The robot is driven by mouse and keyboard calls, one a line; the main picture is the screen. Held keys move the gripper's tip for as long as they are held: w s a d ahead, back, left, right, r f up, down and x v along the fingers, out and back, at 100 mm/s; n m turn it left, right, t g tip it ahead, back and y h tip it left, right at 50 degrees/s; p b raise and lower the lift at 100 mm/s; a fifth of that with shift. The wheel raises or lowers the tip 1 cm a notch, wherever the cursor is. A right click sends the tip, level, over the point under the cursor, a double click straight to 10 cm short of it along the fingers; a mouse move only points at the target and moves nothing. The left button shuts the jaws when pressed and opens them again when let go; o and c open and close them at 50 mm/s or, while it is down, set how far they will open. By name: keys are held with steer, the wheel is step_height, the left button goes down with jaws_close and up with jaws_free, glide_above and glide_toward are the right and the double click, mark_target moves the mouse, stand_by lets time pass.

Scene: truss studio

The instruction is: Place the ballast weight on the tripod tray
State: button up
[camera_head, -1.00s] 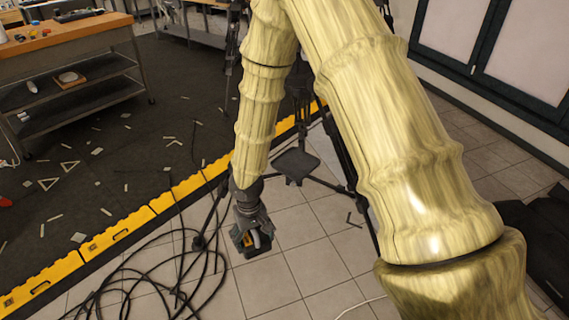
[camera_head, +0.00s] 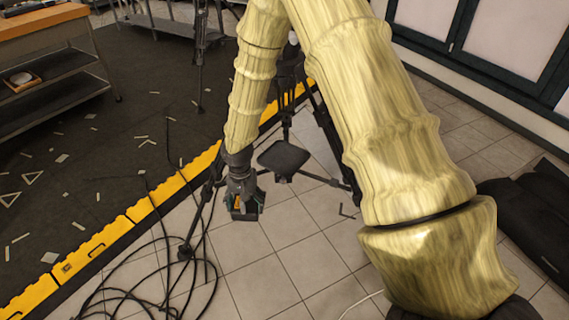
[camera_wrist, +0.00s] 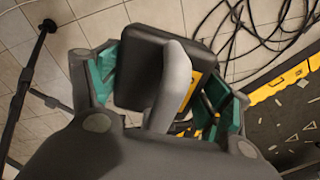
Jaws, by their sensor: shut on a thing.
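The ballast weight (camera_wrist: 144,62) is a dark block with a grey handle and a yellow patch. My gripper (camera_head: 243,199) is shut on it and holds it above the tiled floor; the wrist view shows the jaws (camera_wrist: 160,82) with green pads on either side of it. The tripod tray (camera_head: 284,156) is a small dark plate low among the tripod's legs. In the head view it lies right of and beyond my gripper, apart from the weight. Its top looks bare. My arm hides part of the tripod.
Black cables (camera_head: 165,275) lie coiled on the tiles at left. A yellow-edged dark mat (camera_head: 110,240) with scattered pieces lies beyond them. A workbench (camera_head: 45,20) stands at upper left. Dark bags (camera_head: 525,220) lie at right. Tiles (camera_head: 265,275) in front of the tripod are clear.

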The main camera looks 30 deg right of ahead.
steer(key=w+d+f+m+b, duration=0.7)
steer(key=w+d+m, duration=0.1)
steer(key=d+m, duration=0.4)
steer(key=m+b, duration=0.8)
steer(key=m, duration=0.4)
glide_above(285, 164)
step_height(285, 164, down, 6)
steer(key=shift+s, duration=0.1)
steer(key=shift+f+b, duration=0.5)
steer(key=shift+f, duration=1.3)
steer(key=o, duration=1.9)
steer(key=shift+s, duration=0.1)
steer(key=shift+c, duration=0.2)
steer(key=shift+f, duration=0.1)
